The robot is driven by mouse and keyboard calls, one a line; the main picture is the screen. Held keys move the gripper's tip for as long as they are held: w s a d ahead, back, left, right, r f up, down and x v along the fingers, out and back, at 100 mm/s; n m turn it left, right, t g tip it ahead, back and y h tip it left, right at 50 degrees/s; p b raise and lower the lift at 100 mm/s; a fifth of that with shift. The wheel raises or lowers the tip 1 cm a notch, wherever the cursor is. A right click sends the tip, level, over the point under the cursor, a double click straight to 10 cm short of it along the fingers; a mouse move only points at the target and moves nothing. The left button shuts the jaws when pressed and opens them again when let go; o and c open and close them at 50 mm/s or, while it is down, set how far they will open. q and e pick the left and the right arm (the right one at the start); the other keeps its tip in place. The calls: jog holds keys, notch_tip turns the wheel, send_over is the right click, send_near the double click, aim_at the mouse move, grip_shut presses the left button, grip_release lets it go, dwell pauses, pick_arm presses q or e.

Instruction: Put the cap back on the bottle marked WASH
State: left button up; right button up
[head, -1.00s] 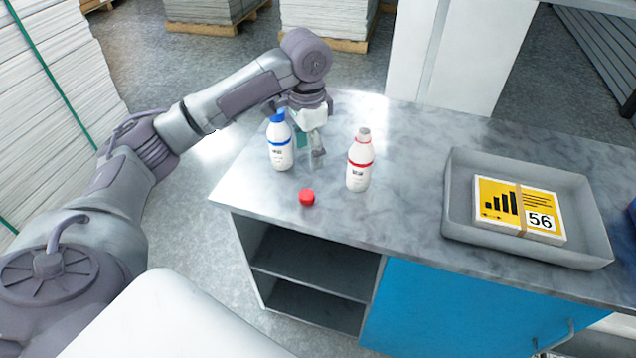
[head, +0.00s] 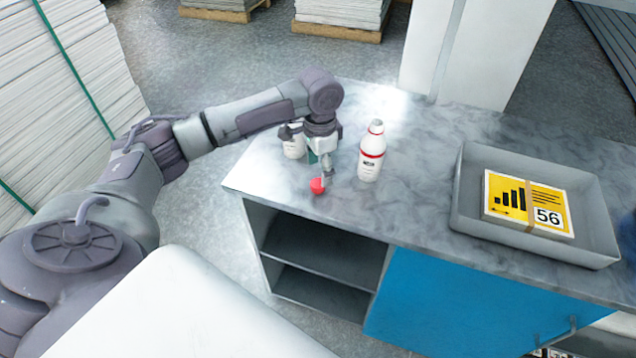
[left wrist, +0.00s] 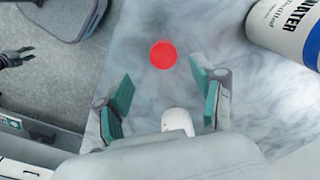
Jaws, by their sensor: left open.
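The red cap (head: 317,187) lies on the grey marbled worktop near its front left edge. It also shows in the left wrist view (left wrist: 163,54), ahead of the fingers and not between them. My left gripper (head: 326,168) points down just behind the cap, open and empty; its two spread fingers show in the left wrist view (left wrist: 163,95). The red-banded white bottle (head: 370,160) stands upright to the right, its pale top without a red cap; its label is too small to read. The blue-banded bottle (head: 293,148), lettered WATER in the left wrist view (left wrist: 285,30), is partly hidden behind my gripper.
A grey tray (head: 463,190) with a yellow card stack marked 56 (head: 525,203) sits on the right. The worktop (head: 420,160) between bottle and tray is clear. A dark claw shape (left wrist: 15,57), perhaps my right gripper, shows at the left wrist view's edge.

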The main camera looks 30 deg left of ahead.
aim_at(318, 183)
pick_arm(q)
jog(key=shift+f, duration=0.3)
jog(key=f, duration=0.1)
jog(key=f+p, duration=0.1)
jog(key=f, duration=0.2)
jog(key=shift+a+f+p, duration=0.3)
jog(key=shift+f, duration=0.05)
pick_arm(e)
jog(key=shift+s+r, duration=0.45)
jog(key=shift+r, duration=0.3)
pick_arm(q)
jog(key=c, duration=0.8)
